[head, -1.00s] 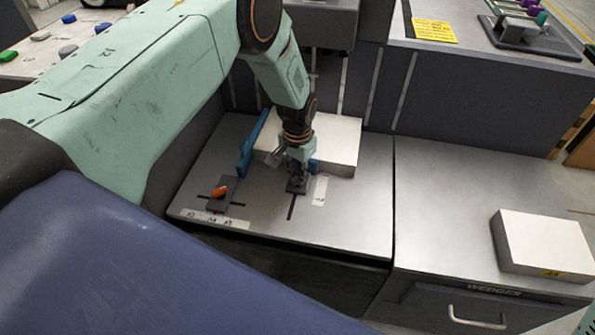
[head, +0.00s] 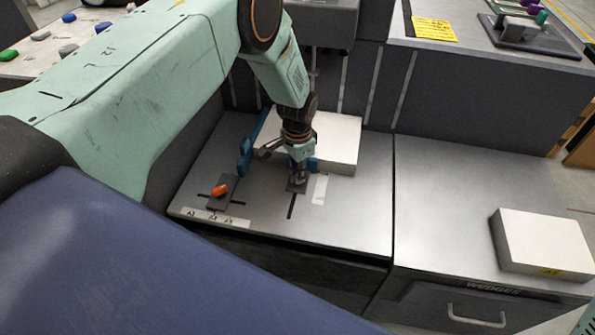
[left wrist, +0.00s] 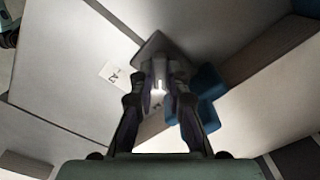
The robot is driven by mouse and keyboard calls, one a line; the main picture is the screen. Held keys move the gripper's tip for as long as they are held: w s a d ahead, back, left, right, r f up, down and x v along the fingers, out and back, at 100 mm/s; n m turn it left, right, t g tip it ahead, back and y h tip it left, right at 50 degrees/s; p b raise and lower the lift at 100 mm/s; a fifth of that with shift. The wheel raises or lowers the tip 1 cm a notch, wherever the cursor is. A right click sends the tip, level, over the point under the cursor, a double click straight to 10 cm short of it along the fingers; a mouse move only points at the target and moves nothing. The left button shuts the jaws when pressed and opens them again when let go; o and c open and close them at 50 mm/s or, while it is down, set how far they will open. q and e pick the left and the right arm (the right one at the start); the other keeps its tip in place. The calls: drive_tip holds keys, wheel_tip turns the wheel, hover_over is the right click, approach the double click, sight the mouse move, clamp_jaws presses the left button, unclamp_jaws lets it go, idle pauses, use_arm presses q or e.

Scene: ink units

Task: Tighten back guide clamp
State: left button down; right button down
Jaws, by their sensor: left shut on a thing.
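My left gripper (head: 298,179) reaches down onto the back guide clamp (head: 297,186), a dark plate over a slot in the grey feeder table. Its fingers are shut on the clamp's knob, which they mostly hide. In the left wrist view the two fingers (left wrist: 159,88) close around a pale piece above the dark clamp plate (left wrist: 155,45). A blue back guide (head: 314,165) stands beside the clamp, against the white paper stack (head: 335,140). It also shows in the left wrist view (left wrist: 206,84). My right gripper is out of view.
A second clamp (head: 221,192) with an orange knob sits at the table's front left, near a long blue side guide (head: 251,145). A size label strip (head: 216,218) lies at the front edge. Another white stack (head: 543,243) rests on the right cabinet, whose top is otherwise clear.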

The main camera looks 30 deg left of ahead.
use_arm(q)
drive_tip(key=c, duration=1.3)
unclamp_jaws()
wheel_tip(320, 180, up, 12)
drive_tip(key=shift+s, duration=0.1)
